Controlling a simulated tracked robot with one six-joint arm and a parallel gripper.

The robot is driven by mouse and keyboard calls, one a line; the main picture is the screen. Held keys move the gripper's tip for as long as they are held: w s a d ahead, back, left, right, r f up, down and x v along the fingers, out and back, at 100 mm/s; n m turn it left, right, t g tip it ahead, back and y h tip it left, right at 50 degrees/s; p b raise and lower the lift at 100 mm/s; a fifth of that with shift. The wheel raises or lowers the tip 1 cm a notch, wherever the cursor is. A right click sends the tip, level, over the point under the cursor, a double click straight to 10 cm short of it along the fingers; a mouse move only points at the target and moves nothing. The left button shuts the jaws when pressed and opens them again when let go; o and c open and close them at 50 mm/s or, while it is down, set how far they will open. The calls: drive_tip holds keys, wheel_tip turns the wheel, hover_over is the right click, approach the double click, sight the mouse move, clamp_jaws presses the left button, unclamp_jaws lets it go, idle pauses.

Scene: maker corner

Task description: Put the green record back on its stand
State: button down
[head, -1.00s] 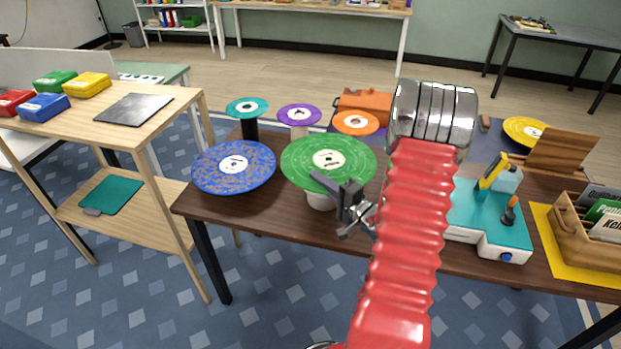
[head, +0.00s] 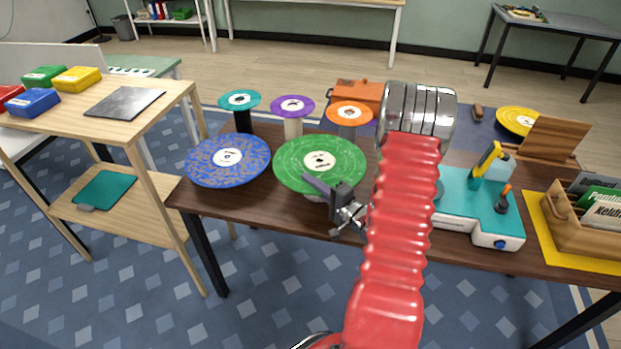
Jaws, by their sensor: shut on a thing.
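The green record (head: 320,164) lies flat and roughly level near the front of the dark table, right of the blue record. My gripper (head: 326,190) is shut on its near edge. A small pale part of a stand (head: 314,198) shows just under the near edge of the record. The rest of this stand is hidden by the record, and I cannot tell whether the two touch.
The blue record (head: 228,160) is close on the left. Teal (head: 240,100), purple (head: 293,106) and orange (head: 350,114) records stand behind on posts. A turquoise-and-white machine (head: 478,207) and a wooden crate (head: 585,225) are on the right.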

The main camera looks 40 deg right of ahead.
drive_tip(key=shift+f, duration=1.35)
idle(0.6)
drive_tip(key=shift+f, duration=0.7)
idle(0.9)
drive_tip(key=c, duration=1.9)
unclamp_jaws()
drive_tip(key=shift+o, duration=0.2)
drive_tip(key=shift+s, duration=0.1)
